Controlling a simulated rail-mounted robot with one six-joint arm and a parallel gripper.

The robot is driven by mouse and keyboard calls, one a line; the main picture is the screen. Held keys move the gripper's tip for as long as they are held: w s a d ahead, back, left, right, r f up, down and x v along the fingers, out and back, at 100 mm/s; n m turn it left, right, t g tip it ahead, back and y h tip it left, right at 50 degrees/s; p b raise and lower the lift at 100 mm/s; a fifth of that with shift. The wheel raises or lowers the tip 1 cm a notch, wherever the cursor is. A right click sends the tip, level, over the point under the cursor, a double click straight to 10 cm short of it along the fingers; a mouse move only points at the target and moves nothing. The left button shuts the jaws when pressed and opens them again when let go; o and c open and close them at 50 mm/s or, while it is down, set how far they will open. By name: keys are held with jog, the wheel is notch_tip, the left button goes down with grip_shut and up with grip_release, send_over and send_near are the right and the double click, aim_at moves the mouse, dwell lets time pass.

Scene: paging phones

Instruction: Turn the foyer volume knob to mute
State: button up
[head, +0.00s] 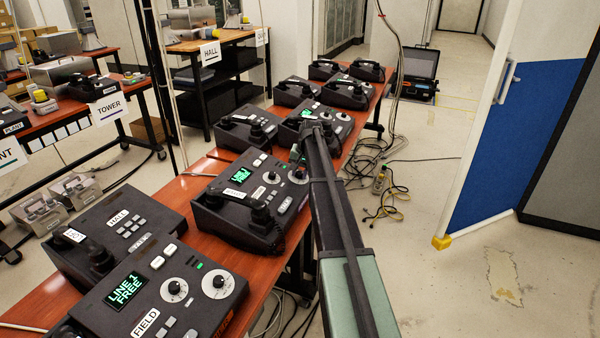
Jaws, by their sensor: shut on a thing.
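A dark phone console (235,208) stands on the red-brown table in the middle of the head view. Its screen (240,174) is lit green, and its white labels are too small to read surely. A dark round knob on a white dial (299,175) sits at its back right. My gripper (297,159) is at this knob, shut on it, small and partly hidden by my arm. A smaller knob (272,177) is to the left. I cannot read the knob's setting or confirm the foyer label.
More phones (348,92) stand farther back along the table (212,166). Cables (385,195) lie on the floor right of it. A blue panel (520,140) stands far right.

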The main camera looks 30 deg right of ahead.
jog(key=n, duration=0.6)
jog(key=shift+n, duration=0.3)
dwell(0.4)
jog(key=o, duration=0.6)
jog(key=shift+o, duration=0.2)
jog(key=p+v, duration=1)
jog(key=shift+r, duration=0.35)
jog(key=shift+s, duration=0.1)
